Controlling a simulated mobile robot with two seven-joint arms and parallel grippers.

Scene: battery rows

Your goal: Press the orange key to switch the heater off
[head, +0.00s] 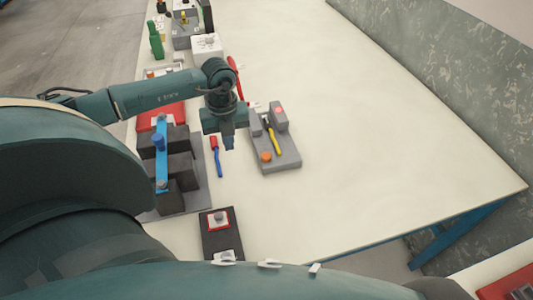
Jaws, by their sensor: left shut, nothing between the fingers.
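An orange round key (265,156) sits at the near left of a low grey unit (289,158) on the table. The unit also carries a yellow-handled tool or lever (274,141) and a grey block with a pinkish-red spot (281,112) on top. My left gripper (229,144) is shut and empty, pointing down just left of the grey unit. In the picture it is apart from the orange key. Its height above the table is hard to judge. My right gripper is out of view.
A red-and-blue tool (217,157) lies below my left gripper. Left of it stand dark blocks with a blue bar (162,160). A dark box with a red-framed button (218,220) is nearer. More devices stand at the far left. The table's right side (400,150) is clear.

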